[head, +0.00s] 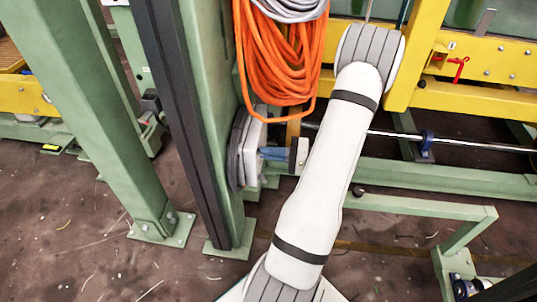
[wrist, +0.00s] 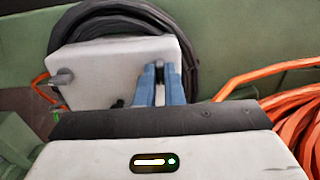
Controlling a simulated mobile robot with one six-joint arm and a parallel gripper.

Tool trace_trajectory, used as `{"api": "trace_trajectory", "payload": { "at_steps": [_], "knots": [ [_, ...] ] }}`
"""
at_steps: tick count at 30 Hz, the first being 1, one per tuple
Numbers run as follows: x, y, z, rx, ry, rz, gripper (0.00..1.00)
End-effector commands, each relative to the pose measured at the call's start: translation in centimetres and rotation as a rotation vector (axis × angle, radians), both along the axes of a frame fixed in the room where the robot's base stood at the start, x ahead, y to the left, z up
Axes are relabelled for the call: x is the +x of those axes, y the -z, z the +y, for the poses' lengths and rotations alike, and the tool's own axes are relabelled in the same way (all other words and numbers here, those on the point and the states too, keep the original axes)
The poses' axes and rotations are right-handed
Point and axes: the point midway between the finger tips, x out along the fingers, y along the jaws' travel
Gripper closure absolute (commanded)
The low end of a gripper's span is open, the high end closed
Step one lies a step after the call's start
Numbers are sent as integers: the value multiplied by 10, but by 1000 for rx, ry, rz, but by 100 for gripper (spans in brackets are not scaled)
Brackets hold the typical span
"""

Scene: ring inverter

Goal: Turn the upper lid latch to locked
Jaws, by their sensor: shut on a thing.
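The white lid box (wrist: 105,62) is mounted on the green column, in front of a coiled black hose. In the head view the box (head: 254,138) shows edge-on. My gripper's (wrist: 164,68) blue fingers reach the box face and are nearly together; they are closed on a small grey part, which I take to be the upper lid latch. It is almost wholly hidden between the fingertips, so its angle cannot be read. A second grey latch (wrist: 62,77) shows free at the left side of the box. In the head view my gripper (head: 262,153) points left at the box.
Orange cable (head: 278,60) hangs just above the box and lies at the right in the wrist view (wrist: 295,115). The black hose coil (head: 236,150) is behind the box. A metal rod (head: 480,143) and green frame beams run to the right. The floor below is open.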

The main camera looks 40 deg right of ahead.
Motion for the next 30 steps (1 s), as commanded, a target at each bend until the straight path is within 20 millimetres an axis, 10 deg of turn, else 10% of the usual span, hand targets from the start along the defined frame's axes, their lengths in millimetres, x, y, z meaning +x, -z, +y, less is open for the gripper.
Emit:
{"api": "trace_trajectory", "payload": {
  "at_steps": [11,30],
  "knots": [
    [-1,1,1,1,-4,4,70],
    [-46,-1,-38,1,1,2,70]
  ]
}}
